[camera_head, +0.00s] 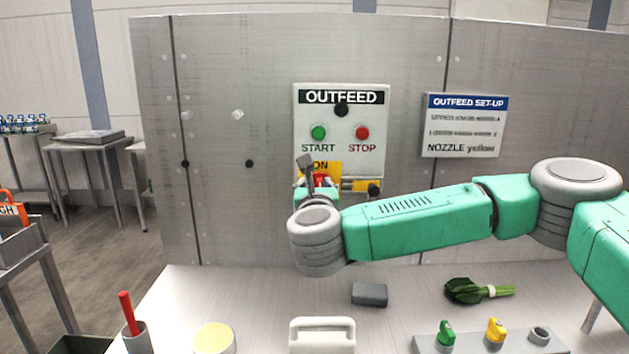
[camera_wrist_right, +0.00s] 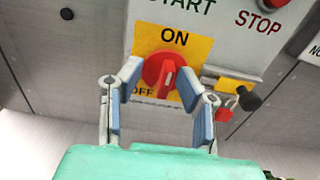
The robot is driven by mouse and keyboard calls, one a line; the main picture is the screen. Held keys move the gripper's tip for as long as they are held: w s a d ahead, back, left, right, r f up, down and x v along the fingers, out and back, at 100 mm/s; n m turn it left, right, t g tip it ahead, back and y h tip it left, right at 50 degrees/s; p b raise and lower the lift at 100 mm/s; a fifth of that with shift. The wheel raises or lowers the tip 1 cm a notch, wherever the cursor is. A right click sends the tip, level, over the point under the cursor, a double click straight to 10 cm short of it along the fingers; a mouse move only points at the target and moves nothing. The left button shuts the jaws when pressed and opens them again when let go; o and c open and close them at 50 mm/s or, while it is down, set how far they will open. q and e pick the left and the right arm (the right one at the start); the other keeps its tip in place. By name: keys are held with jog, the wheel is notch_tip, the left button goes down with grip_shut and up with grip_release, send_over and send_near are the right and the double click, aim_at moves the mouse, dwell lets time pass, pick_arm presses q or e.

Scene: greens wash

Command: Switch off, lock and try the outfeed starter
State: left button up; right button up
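The OUTFEED starter box (camera_head: 297,120) is on the grey panel, with a green START button (camera_head: 319,132) and a red STOP button (camera_head: 362,132). Below them, a red rotary knob (camera_wrist_right: 163,72) sits on a yellow plate (camera_wrist_right: 196,50) marked ON above and OFF at lower left. My right gripper (camera_wrist_right: 165,84) is open, its fingers on either side of the knob; I cannot tell whether they touch it. My right gripper (camera_head: 316,180) hides most of the knob in the head view. A red padlock (camera_wrist_right: 223,114) hangs right of the plate. My left gripper is out of view.
An OUTFEED SET-UP sign (camera_head: 464,125) is at right on the panel.

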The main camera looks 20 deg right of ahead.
jog(key=shift+w+d, duration=0.6)
jog(key=shift+w, duration=0.25)
jog(key=shift+w+d+f, duration=0.15)
jog(key=shift+w+d, duration=0.05)
jog(key=shift+d, duration=0.45)
jog(key=shift+a, duration=0.25)
jog(key=c, duration=0.5)
jog(key=shift+a, duration=0.3)
grip_shut()
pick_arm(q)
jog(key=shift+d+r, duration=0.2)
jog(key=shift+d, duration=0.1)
